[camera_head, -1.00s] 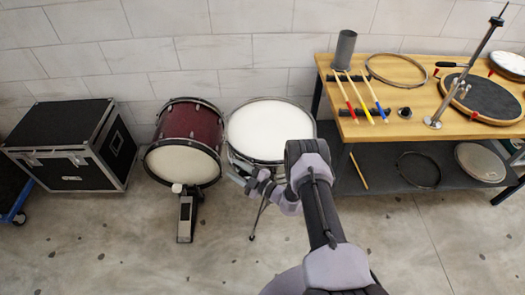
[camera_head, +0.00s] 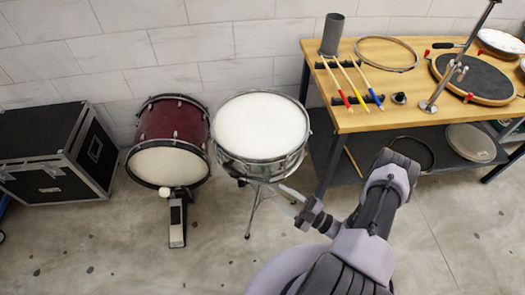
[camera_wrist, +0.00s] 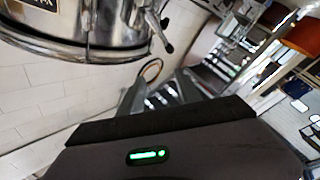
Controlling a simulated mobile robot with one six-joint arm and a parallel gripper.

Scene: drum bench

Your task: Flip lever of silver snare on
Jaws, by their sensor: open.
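The silver snare (camera_head: 262,128) has a white head and a shiny metal shell, and stands on a thin tripod stand in the head view. In the wrist view, part of its shell (camera_wrist: 85,28) fills the upper left. A small dark-tipped metal lever-like part (camera_wrist: 160,30) sticks out from the shell's right side there; I cannot tell for certain that it is the snare's lever. My gripper (camera_head: 289,198) is open, below and right of the snare in the head view, apart from it. Its fingers (camera_wrist: 160,95) show small and grey in the wrist view, with nothing seen between them.
A maroon bass drum (camera_head: 172,118) with a pedal (camera_head: 177,220) stands left of the snare. A wooden workbench (camera_head: 350,118) with sticks, hoops and a drum pad stands close on the right. A black case (camera_head: 40,190) is at far left. The floor in front is open.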

